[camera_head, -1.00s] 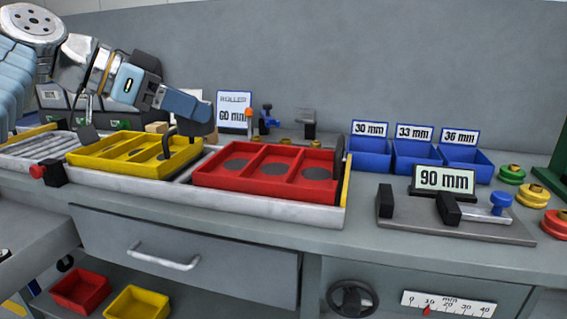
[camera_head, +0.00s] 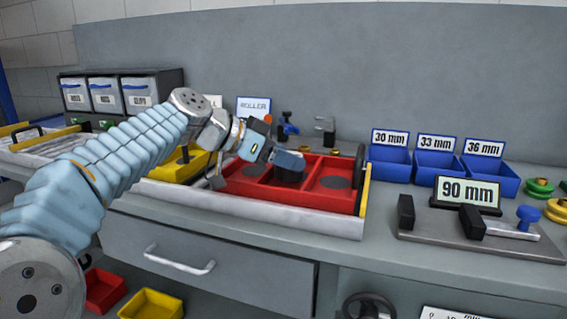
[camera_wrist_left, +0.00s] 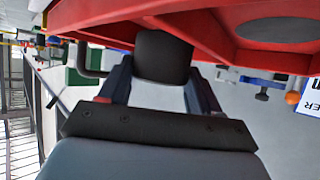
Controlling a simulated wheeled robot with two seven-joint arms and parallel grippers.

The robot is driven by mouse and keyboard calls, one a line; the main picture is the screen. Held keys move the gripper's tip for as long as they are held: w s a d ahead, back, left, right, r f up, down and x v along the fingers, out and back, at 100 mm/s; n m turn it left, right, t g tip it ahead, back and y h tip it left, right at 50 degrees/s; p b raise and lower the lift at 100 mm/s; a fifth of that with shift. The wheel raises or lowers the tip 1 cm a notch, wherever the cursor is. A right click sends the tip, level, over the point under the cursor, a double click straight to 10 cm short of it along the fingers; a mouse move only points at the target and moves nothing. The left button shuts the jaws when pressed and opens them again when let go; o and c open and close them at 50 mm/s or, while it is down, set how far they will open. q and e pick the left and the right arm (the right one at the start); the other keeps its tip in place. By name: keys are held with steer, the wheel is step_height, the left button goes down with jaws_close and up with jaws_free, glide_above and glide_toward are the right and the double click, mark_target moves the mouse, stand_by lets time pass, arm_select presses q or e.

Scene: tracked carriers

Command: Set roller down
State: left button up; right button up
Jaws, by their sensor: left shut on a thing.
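My left gripper (camera_head: 276,156) reaches in from the left and is tilted down over the middle of the red tray (camera_head: 245,190). It is shut on a dark roller (camera_wrist_left: 163,56), which shows between the two fingers in the left wrist view. The red tray has compartments with dark round spots; the right one (camera_head: 335,182) shows bare. My right gripper is not in view.
A yellow tray (camera_head: 168,172) stands left of the red one, with a dark upright handle. Blue bins (camera_head: 388,165) labelled 30, 33 and 36 mm stand to the right. A fixture with a 90 mm display (camera_head: 467,192) stands in front of them. A ROLLER sign (camera_head: 254,105) stands behind.

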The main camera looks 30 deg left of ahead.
arm_select(q)
steer(key=shift+f, duration=0.6)
steer(key=shift+f, duration=0.1)
steer(key=shift+f+b, duration=0.15)
steer(key=shift+b, duration=0.15)
steer(key=o, duration=1)
steer(key=shift+s+a+r+p, duration=0.15)
steer(key=shift+s+r+p, duration=0.05)
steer(key=shift+r+p, duration=0.15)
steer(key=v, duration=1.1)
steer(key=shift+s, duration=0.25)
steer(key=shift+a+r, duration=0.1)
